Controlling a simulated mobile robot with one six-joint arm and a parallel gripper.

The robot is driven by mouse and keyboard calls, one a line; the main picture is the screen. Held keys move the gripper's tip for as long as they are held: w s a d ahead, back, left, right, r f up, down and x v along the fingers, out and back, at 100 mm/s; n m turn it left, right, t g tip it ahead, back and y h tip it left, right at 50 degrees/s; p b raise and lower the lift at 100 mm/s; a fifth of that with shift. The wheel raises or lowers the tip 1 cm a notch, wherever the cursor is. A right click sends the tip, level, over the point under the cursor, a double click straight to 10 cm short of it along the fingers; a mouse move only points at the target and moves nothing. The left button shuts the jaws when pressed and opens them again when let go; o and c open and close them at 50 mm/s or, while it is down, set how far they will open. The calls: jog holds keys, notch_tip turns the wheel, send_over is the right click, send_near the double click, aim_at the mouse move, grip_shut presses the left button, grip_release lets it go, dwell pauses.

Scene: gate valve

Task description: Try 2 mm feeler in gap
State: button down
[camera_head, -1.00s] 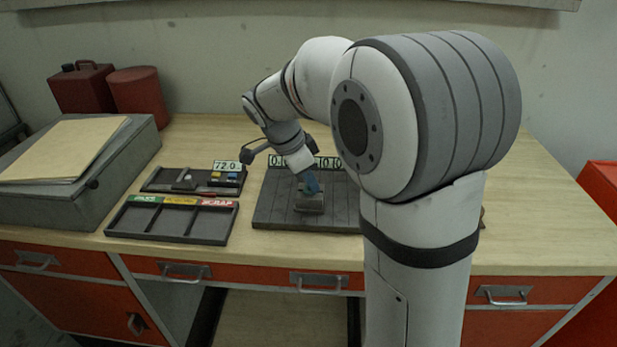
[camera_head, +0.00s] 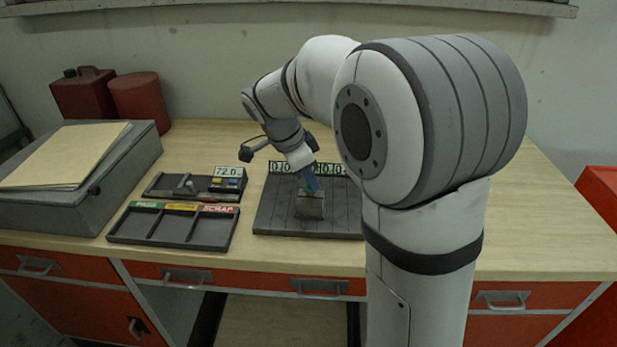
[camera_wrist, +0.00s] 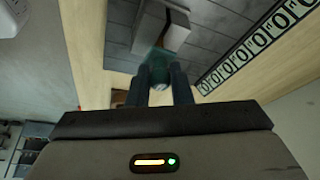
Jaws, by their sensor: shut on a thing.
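My gripper (camera_head: 309,170) is shut, and its two dark fingers show in the wrist view (camera_wrist: 162,85). Between and just beyond the fingers is a blue-teal piece (camera_wrist: 155,61), apparently the feeler; its thickness cannot be read. In the head view the blue of the fingers and piece stands just over a grey metal block (camera_head: 310,207). The block also shows in the wrist view (camera_wrist: 160,25), close beyond the teal piece. The gap is not clearly visible, and I cannot tell whether the piece touches the block or enters it.
The block stands on a dark grooved plate (camera_head: 275,212) with a number strip along its back. To its left are a three-compartment sorting tray (camera_head: 172,235) and a small tool tray (camera_head: 160,188) with a 72.0 display. The table's right side is clear.

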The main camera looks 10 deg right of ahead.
jog(key=shift+r+p, duration=0.4)
jog(key=shift+r, duration=0.55)
jog(key=shift+r, duration=0.1)
jog(key=shift+r+p, duration=1.5)
jog(key=shift+r, duration=0.9)
